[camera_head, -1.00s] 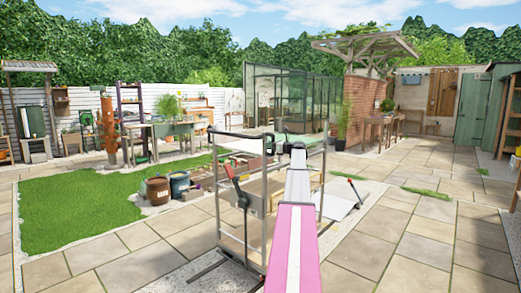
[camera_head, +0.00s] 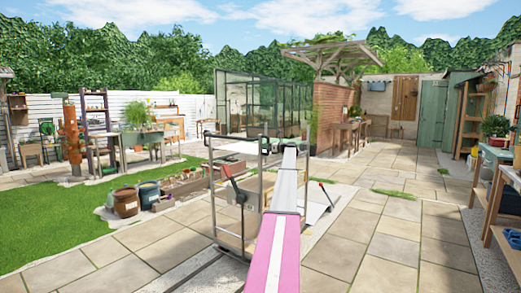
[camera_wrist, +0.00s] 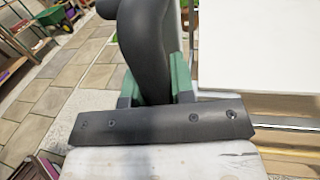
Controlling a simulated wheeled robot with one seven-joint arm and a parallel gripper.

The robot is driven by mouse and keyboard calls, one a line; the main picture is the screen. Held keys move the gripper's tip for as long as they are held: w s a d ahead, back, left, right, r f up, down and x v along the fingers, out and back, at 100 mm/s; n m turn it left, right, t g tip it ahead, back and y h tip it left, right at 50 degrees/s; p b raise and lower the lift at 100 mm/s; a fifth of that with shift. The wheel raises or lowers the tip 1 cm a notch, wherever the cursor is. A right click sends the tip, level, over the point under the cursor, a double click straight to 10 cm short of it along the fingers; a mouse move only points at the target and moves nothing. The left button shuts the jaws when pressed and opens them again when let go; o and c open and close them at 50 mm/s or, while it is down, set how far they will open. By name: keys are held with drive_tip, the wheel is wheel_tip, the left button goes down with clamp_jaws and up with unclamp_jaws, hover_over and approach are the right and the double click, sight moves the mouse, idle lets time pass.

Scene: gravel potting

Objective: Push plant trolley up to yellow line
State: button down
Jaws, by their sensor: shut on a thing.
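The plant trolley (camera_head: 211,185), a metal frame cart with upright posts, stands right in front of me in the head view. In the wrist view my gripper (camera_wrist: 157,85) has green fingers shut around a thick dark grey bent tube, apparently the trolley's handle (camera_wrist: 145,40). A white flat surface lies to its right. I cannot make out the yellow line in the head view.
Pots (camera_head: 126,202) and a raised bed stand left of the trolley by the grass (camera_head: 50,225). A glasshouse (camera_head: 262,105) and brick wall (camera_head: 333,115) stand beyond. A wooden bench (camera_head: 500,205) stands at right.

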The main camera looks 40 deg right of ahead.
drive_tip(key=shift+w+d, duration=0.2)
drive_tip(key=shift+d, duration=0.35)
drive_tip(key=shift+w+d, duration=0.2)
drive_tip(key=shift+d, duration=0.3)
drive_tip(key=c, duration=1)
unclamp_jaws()
drive_tip(key=shift+o, duration=0.2)
drive_tip(key=v, duration=1.1)
